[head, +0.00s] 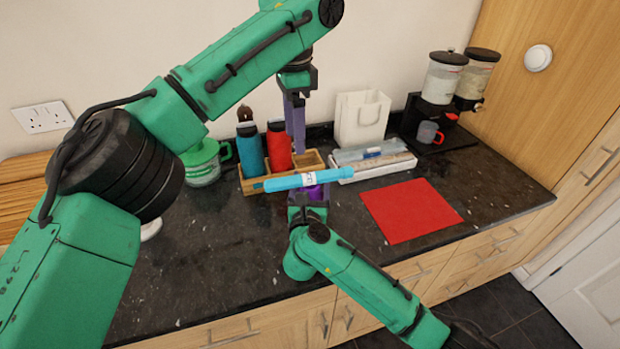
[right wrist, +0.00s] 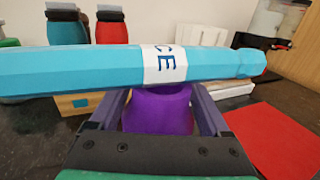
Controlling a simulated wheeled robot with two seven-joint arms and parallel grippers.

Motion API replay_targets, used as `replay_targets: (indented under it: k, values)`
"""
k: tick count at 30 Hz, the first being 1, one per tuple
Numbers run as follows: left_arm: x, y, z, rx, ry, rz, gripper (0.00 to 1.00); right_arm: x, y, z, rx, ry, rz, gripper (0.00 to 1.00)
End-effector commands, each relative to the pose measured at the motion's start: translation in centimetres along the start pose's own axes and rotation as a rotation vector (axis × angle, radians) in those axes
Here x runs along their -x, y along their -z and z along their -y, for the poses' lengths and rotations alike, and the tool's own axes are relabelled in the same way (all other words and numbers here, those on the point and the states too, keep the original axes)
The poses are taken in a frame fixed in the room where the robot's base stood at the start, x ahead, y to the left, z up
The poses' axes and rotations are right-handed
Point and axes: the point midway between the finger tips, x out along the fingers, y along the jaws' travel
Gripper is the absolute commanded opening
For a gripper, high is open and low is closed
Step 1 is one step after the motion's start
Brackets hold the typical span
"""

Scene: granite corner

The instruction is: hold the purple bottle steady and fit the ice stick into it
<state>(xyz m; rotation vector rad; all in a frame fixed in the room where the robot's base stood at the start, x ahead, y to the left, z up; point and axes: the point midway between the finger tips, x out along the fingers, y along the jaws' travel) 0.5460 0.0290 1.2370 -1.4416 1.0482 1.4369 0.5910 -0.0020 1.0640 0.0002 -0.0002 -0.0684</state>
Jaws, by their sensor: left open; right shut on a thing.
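The purple bottle (head: 312,192) is between the fingers of my right gripper (head: 307,204), which is shut on it. The bottle also shows in the right wrist view (right wrist: 158,112), and its upper part is hidden by the ice stick. The light-blue ice stick (head: 285,182), with a white lettered band, lies nearly level across the bottle's top area. It spans most of the right wrist view (right wrist: 80,68). I cannot tell whether it touches the bottle. My left gripper (head: 297,150) points down, open and empty, above the stick.
A wooden caddy (head: 262,184) holds a blue bottle (head: 250,150) and a red bottle (head: 279,147) behind. A white tray (head: 378,172), a white bag (head: 361,120) and a drink dispenser (head: 440,90) stand at the back right. The red mat (head: 410,210) is bare.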

Motion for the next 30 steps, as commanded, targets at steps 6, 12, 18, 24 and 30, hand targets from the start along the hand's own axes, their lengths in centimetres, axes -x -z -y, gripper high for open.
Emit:
replay_targets:
  k: [6, 12, 18, 24, 30]
  values:
    - [-2.5, -0.2, 0.1, -0.072, 0.001, 0.009, 0.71, 0.0, 0.1, 0.0, 0.001, 0.001, -0.002, 0.15]
    - [-6.3, -0.1, 0.2, -0.068, 0.002, 0.007, 0.71, 0.0, 0.1, 0.0, 0.001, 0.001, -0.002, 0.15]
    - [-9.7, 0.0, 0.7, -0.067, 0.003, 0.008, 0.71, 0.0, 0.1, 0.0, 0.001, 0.000, -0.001, 0.15]
    - [-12.0, 0.0, 0.8, -0.065, 0.003, 0.005, 0.71, 0.0, 0.1, 0.0, 0.001, 0.000, -0.001, 0.15]
    - [-11.9, 0.1, 0.8, -0.065, 0.003, 0.005, 0.52, 0.0, 0.1, 0.0, 0.001, 0.000, -0.001, 0.15]
